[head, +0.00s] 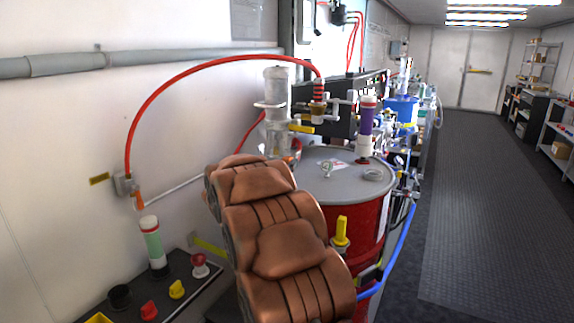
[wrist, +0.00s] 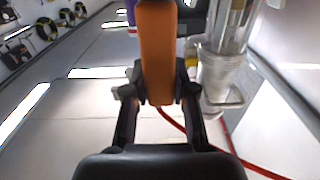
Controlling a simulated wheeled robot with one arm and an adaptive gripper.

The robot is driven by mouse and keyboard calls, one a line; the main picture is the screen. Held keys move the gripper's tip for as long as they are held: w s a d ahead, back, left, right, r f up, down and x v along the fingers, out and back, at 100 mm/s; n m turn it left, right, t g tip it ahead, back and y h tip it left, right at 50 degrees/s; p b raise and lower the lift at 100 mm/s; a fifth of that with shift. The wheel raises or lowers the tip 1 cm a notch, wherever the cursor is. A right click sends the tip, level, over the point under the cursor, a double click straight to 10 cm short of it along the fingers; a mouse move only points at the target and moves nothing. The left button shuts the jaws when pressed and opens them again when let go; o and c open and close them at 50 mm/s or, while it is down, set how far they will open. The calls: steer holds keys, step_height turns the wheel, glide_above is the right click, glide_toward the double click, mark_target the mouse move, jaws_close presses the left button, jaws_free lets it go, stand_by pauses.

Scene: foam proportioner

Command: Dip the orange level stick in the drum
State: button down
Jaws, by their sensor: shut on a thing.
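My gripper (wrist: 161,95) shows in the wrist view with its two black fingers closed on the orange level stick (wrist: 158,50). The stick runs up out of the top edge of that view, so its far end is not seen. In the head view the brown segments of my arm fill the front, and I cannot make out the gripper or the stick there. The red drum (head: 372,225) stands behind my arm, with a grey lid (head: 335,185) on top. My arm hides its left front side. I cannot make out the drum in the wrist view.
A clear and white cylinder (head: 277,120) stands behind the drum. A purple-banded tube (head: 366,125) rises at the lid's back right. A red hose (head: 190,65) arches along the wall. A control panel (head: 150,290) lies front left. The aisle floor (head: 480,200) on the right is free.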

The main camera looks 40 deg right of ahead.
steer(key=shift+r+p, duration=4.75)
steer(key=shift+r, duration=0.15)
steer(key=shift+w, duration=0.1)
